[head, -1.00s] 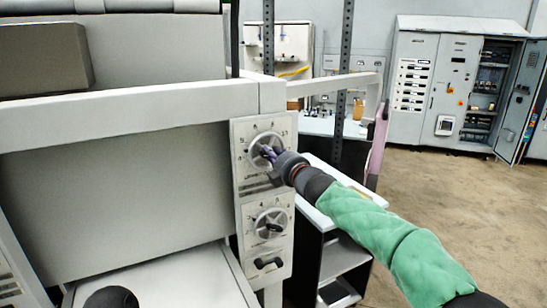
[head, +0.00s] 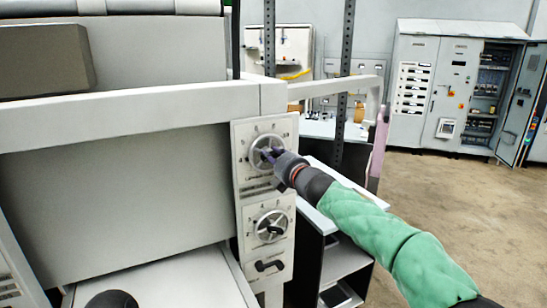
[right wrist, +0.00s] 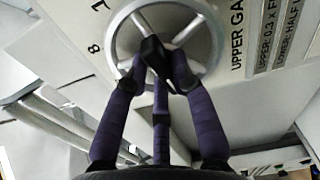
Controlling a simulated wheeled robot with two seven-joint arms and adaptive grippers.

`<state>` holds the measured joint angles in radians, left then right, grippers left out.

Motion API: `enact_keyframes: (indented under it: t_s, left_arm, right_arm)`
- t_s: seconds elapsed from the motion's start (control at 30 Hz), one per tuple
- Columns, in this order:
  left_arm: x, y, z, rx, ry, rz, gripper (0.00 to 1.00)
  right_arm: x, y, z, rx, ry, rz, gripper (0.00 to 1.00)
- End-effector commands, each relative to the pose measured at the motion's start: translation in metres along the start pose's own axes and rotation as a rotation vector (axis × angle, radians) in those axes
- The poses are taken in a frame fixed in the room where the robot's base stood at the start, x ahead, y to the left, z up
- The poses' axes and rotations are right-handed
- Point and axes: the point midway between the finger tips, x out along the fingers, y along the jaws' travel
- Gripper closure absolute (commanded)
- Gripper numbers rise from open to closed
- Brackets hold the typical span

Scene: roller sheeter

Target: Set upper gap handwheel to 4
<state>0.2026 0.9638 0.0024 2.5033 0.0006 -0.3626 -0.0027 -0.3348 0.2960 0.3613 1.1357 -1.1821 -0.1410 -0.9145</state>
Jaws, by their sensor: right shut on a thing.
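The upper gap handwheel (head: 265,149) is a round metal wheel with spokes on the upper dial plate of the white machine post. My right gripper (head: 270,155) reaches it from the right, its purple fingers at the wheel's middle. In the right wrist view the wheel (right wrist: 120,45) shows close up, and the fingers (right wrist: 165,75) are shut on its dark central handle. The numbers 7 and 8 and the lettering "UPPER GA" show beside the wheel; where the pointer stands cannot be read. My left gripper is not clearly visible.
A second handwheel (head: 270,226) with a dark handle sits below on the same post, above a dark pull handle (head: 269,266). A dark shelf unit (head: 345,265) stands right of the post. Grey electrical cabinets (head: 440,90) stand at the back right, with open floor before them.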

Motion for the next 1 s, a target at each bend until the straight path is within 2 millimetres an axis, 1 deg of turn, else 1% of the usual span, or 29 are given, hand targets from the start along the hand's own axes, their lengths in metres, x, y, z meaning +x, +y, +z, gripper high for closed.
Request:
enact_keyframes:
  t_s: [0.13,0.17,0.2,0.23,0.27,0.67,0.83,1.0]
  left_arm:
    - [0.000,0.000,0.000,0.000,0.000,0.000,0.60]
    - [0.000,0.000,0.000,0.000,0.000,0.000,0.60]
    - [0.000,0.000,0.000,0.000,0.000,0.000,0.60]
    - [0.000,0.000,0.000,0.000,0.000,0.000,0.60]
    - [0.000,0.000,0.000,0.000,0.000,0.000,0.60]
    - [0.000,0.000,0.000,0.000,0.000,0.000,0.60]
    - [0.000,0.000,0.000,0.000,0.000,0.000,0.60]
    - [0.000,0.000,0.000,0.000,0.000,0.000,0.60]
  right_arm:
    - [0.000,-0.002,0.000,-0.004,0.001,-0.003,1.00]
    - [0.000,-0.002,0.000,-0.004,0.001,-0.003,0.72]
    - [0.000,-0.002,-0.001,-0.004,0.001,-0.003,0.61]
    - [0.000,-0.002,-0.001,-0.004,0.001,-0.003,0.53]
    - [0.000,-0.002,-0.001,-0.004,0.001,-0.003,0.51]
    - [-0.002,-0.001,0.000,-0.001,0.000,-0.001,0.51]
    - [-0.014,0.000,0.000,-0.001,0.000,-0.001,0.51]
    - [-0.033,0.000,0.000,-0.001,0.000,0.000,0.51]
